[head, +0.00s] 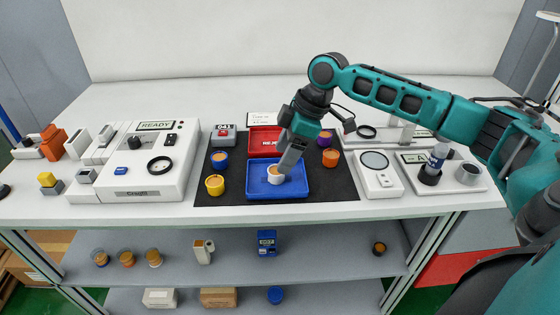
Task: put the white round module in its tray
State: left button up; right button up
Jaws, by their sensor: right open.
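The white round module (276,177), with an orange-brown top, stands upright in the blue tray (257,189) on the black mat. My right gripper (287,168) reaches down from the upper right and is open, with its tip right at the module's upper right edge. It hides part of the module and the tray behind it. I cannot tell whether a finger touches the module. My left gripper is not in view.
A red tray (262,138) lies behind the blue one. Yellow (215,186), blue (219,159), orange (331,158) and purple (325,139) round modules stand on the black mat (340,188). White machines flank the mat: a READY station (150,177) left and a lens device (378,182) right.

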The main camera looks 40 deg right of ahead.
jog(key=v, duration=0.8)
jog(key=shift+p, duration=0.35)
